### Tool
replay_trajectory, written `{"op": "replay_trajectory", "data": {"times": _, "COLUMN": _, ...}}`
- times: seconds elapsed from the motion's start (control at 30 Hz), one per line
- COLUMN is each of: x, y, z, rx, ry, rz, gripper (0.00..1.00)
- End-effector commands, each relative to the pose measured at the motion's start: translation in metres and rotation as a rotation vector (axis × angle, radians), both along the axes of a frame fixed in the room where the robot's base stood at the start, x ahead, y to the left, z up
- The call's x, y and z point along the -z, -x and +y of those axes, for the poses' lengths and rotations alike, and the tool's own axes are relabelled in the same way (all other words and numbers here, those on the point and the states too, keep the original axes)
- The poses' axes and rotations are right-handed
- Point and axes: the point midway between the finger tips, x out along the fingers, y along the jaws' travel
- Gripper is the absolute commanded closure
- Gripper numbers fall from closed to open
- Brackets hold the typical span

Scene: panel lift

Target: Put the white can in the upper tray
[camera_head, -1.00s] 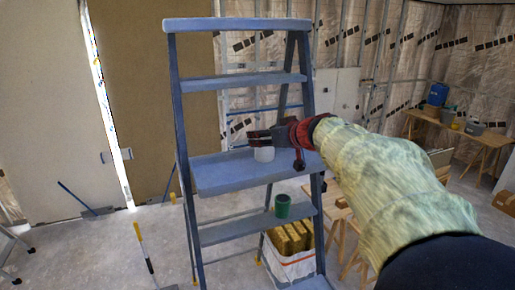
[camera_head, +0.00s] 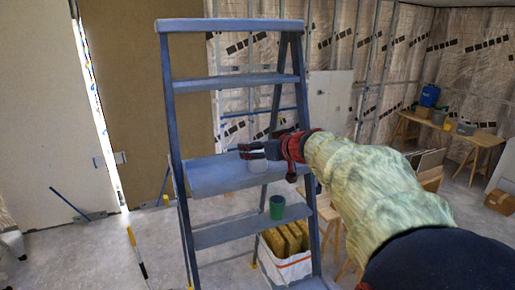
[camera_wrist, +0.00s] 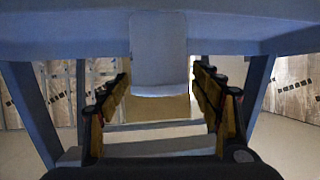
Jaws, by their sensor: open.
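The white can (camera_head: 257,165) stands on the upper tray (camera_head: 212,181), a wide blue shelf of the stepladder, towards its back right. My gripper (camera_head: 252,151) reaches in from the right at the can, with its fingers in front of the can's upper part. In the wrist view, which looks upside down, the can (camera_wrist: 158,50) sits between the two spread fingers of my gripper (camera_wrist: 160,78). A gap shows on both sides, so the can is not gripped. The tray (camera_wrist: 60,30) fills the top of that view.
A green cup (camera_head: 277,207) stands on the lower step (camera_head: 235,232). A white box (camera_head: 289,265) with yellow contents is on the floor behind the ladder. The ladder's right rail (camera_head: 302,100) is close to my arm. The tray's left part is bare.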

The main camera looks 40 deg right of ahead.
Motion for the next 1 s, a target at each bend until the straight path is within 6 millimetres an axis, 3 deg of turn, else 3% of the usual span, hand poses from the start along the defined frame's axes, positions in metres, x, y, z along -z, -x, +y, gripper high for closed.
{"op": "replay_trajectory", "data": {"times": 0.43, "x": -0.006, "y": 0.006, "z": 0.000, "rx": 0.001, "ry": 0.001, "rz": -0.002, "gripper": 0.32}}
{"op": "replay_trajectory", "data": {"times": 1.0, "x": -0.044, "y": 0.099, "z": 0.009, "rx": 0.003, "ry": 0.000, "rz": -0.002, "gripper": 0.32}}
